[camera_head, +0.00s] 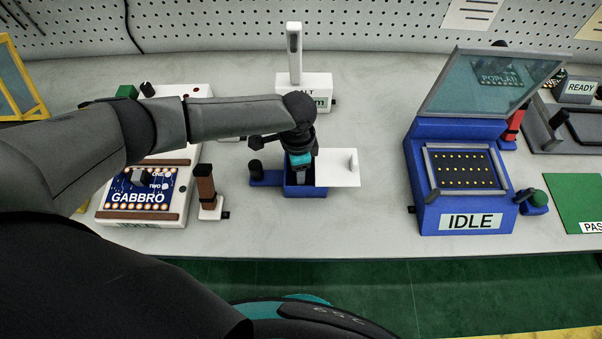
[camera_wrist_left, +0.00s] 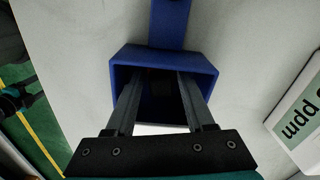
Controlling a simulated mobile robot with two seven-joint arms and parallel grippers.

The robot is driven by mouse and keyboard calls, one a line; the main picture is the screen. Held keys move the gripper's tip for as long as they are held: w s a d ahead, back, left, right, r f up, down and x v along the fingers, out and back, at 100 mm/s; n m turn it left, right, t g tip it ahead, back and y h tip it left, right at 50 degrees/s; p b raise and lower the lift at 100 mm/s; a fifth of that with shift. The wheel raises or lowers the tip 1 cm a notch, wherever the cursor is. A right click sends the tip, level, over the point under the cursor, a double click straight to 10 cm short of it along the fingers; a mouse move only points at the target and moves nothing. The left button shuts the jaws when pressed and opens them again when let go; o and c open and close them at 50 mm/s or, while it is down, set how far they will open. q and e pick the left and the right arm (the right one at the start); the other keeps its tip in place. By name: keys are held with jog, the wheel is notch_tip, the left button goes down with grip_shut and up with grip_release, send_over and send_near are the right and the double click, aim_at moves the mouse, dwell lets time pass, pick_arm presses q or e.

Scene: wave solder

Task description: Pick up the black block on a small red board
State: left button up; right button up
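My left gripper (camera_head: 299,178) points down into a small open blue box (camera_head: 316,191) in the middle of the bench. In the left wrist view both fingers (camera_wrist_left: 163,78) reach inside the walls of the blue box (camera_wrist_left: 122,66), with a clear gap between them. The inside of the box is very dark. A faint dark shape lies between the fingertips, and I cannot tell what it is. I cannot make out a black block on a small red board in either view. My right gripper is not in view.
A white lid (camera_head: 338,170) sticks out at the box's right side. A white fixture with a GABBRO board (camera_head: 140,196) and a brown-handled holder (camera_head: 206,187) stand left. A white upright device (camera_head: 303,90) is behind. A blue IDLE machine (camera_head: 465,197) stands right, past clear bench.

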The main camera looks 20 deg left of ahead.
pick_arm(q)
grip_shut()
jog(key=shift+r, duration=0.1)
dwell(0.6)
notch_tip(320, 180, up, 20)
jog(key=p, duration=0.3)
jog(key=shift+p, duration=0.4)
